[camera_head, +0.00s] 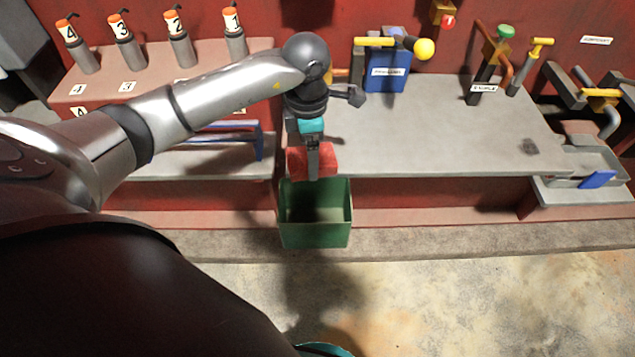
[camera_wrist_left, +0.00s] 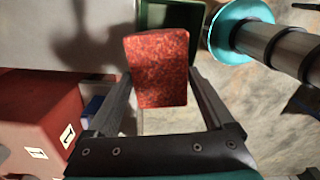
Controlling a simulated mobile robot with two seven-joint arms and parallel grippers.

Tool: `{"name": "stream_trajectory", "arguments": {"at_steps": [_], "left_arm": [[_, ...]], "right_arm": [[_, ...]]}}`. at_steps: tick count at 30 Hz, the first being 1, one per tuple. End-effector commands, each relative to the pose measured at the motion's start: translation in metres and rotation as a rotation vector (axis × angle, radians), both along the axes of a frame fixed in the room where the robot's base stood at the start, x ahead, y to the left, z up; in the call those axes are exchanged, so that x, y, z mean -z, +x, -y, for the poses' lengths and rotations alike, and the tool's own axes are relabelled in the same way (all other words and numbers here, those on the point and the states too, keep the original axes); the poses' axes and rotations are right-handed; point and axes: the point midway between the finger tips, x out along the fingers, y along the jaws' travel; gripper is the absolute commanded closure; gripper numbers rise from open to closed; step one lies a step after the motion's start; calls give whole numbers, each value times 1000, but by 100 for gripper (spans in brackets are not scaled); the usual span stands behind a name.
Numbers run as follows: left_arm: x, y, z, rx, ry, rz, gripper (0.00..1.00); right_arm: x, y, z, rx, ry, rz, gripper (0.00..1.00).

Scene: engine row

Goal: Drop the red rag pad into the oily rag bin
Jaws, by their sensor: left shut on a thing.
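The red rag pad (camera_head: 325,161) is a speckled red block held in my left gripper (camera_head: 312,168). In the left wrist view the pad (camera_wrist_left: 158,68) sits between the two fingers of the left gripper (camera_wrist_left: 158,88). In the head view the pad is just above the back edge of a green open-topped bin (camera_head: 316,238), apparently the oily rag bin. The bin (camera_wrist_left: 172,14) also shows beyond the pad in the left wrist view. The bin looks empty where its inside shows. My right gripper is in neither view.
A grey bench top (camera_head: 440,130) lies behind and right of the bin, with a blue box (camera_head: 388,75) and valve levers (camera_head: 495,50). Numbered cylinders (camera_head: 180,50) stand at the back left. A grey tray (camera_head: 583,165) with a blue pad is at right. The floor in front is clear.

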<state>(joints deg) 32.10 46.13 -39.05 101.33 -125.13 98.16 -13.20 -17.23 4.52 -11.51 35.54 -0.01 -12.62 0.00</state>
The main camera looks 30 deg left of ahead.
Motion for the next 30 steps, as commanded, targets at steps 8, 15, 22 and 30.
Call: {"name": "stream_trajectory", "arguments": {"at_steps": [8, 15, 22, 30], "left_arm": [[28, 0, 0, 1, -1, -1, 58], [54, 0, 1, 3, 0, 0, 58], [59, 0, 0, 3, 1, 1, 58], [58, 0, 0, 4, 1, 1, 0]], "right_arm": [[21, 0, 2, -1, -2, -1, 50], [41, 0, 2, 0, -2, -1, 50], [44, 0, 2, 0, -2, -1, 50], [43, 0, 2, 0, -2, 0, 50]]}}
